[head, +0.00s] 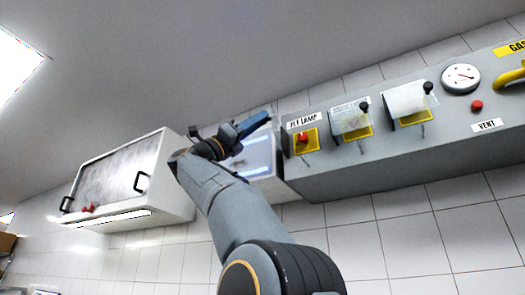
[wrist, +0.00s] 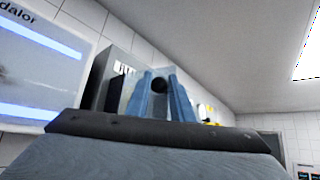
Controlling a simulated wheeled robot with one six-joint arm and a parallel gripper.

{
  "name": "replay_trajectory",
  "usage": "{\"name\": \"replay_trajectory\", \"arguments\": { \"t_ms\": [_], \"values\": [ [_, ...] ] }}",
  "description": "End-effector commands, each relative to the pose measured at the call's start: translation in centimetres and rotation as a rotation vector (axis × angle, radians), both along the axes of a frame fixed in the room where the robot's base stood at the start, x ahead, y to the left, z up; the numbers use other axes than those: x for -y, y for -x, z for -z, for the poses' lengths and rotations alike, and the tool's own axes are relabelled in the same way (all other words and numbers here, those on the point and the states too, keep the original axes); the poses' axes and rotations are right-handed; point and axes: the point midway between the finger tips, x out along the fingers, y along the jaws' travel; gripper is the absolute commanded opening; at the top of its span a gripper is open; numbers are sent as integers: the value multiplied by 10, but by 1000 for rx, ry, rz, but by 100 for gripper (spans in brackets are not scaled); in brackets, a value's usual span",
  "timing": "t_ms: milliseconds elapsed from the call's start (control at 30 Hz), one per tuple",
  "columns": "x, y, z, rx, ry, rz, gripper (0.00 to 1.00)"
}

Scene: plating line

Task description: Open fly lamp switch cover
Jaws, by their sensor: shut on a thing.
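The fly lamp switch (head: 303,139) is a red toggle on a yellow plate at the left end of the grey panel, under its "FLY LAMP" label (head: 304,121). No cover shows over its front in the head view. My gripper (head: 266,120) is just left of that label, its blue fingers pointing up and right. In the wrist view my gripper (wrist: 159,78) is shut on a round black knob (wrist: 159,85) between its fingers. The knob resembles those on the neighbouring covers. The cover itself is not clearly seen in either view.
Two neighbouring switches have pale covers (head: 350,116) (head: 405,99) with black knobs. A gauge (head: 461,78), a red button (head: 477,106) and a yellow pipe (head: 509,76) are farther right. A blue-lit box (head: 258,157) is behind my arm. A white hooded cabinet (head: 120,178) is left.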

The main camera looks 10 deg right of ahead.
Motion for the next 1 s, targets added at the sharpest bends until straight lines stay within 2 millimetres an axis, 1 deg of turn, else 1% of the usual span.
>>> {"name": "replay_trajectory", "arguments": {
  "t_ms": [33, 133, 667, 700, 767, 800, 1000],
  "values": [
    [-4, -9, 5, -15, 2, -10, 0],
    [-6, -10, 5, -16, 2, -11, 0],
    [-6, -12, 7, -17, 2, -6, 0],
    [-6, -12, 7, -17, 2, -6, 25],
    [-7, -12, 7, -17, 2, -6, 36],
    [-7, -12, 7, -16, 1, -6, 37],
    [-8, -10, 7, -14, 0, -9, 37]
  ]
}}
